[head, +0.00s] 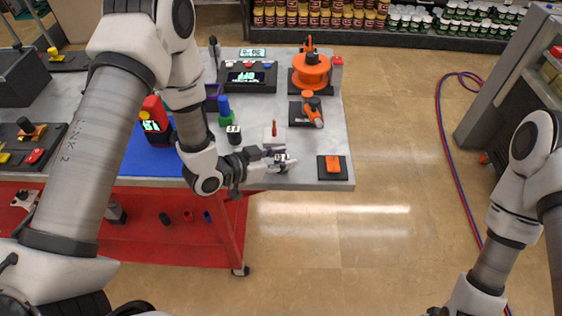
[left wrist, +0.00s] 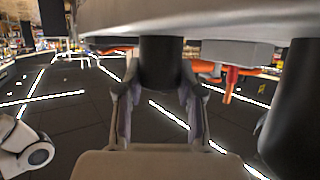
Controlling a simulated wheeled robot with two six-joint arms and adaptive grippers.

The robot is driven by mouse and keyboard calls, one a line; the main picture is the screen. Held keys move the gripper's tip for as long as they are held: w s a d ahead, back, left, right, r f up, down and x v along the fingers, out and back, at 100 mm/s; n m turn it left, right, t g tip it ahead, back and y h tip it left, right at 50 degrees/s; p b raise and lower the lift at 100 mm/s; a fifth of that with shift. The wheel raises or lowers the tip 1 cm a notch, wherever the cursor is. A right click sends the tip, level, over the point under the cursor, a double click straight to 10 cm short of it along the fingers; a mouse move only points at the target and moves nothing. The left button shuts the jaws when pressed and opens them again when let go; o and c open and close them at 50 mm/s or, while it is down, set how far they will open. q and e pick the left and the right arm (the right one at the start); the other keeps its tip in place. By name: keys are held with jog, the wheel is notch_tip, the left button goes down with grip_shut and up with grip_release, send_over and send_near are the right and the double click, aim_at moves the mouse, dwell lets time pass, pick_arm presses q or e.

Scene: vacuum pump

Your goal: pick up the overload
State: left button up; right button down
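My left gripper (head: 272,158) is low over the front edge of the grey workbench. A small dark part with a light marking (head: 281,159), which may be the overload, is at its fingertips. In the left wrist view, which looks upside down, the two fingers (left wrist: 160,105) are apart on either side of a black upright part (left wrist: 162,62). The fingertips lie close along its sides. Whether they press on it, and whether it is off the bench, I cannot tell. Only a dark bit of my right gripper (head: 438,311) shows at the bottom edge.
A black-capped part (head: 233,134) and a red-handled tool (head: 274,129) stand close to the gripper. An orange part on a black base (head: 333,167) is to its right. An orange reel (head: 311,70) stands behind. Open floor is at right.

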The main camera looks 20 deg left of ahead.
aim_at(281, 158)
dwell(0.4)
pick_arm(q)
jog(key=shift+w+r+b, duration=0.1)
jog(key=shift+r+b, duration=0.25)
jog(key=shift+r, duration=0.3)
jog(key=shift+s+a+r+b, duration=0.15)
jog(key=shift+r+b, duration=0.25)
jog(key=shift+r, duration=0.65)
jog(key=s+a+p, duration=0.2)
jog(key=s, duration=0.2)
jog(key=s+a+r+p, duration=0.1)
jog(key=s+a+p, duration=0.1)
jog(key=s, duration=0.3)
jog(key=s+a+p, duration=0.3)
jog(key=s, duration=0.2)
jog(key=shift+s+r+p, duration=0.1)
jog(key=shift+r+p, duration=0.15)
jog(key=shift+p, duration=0.15)
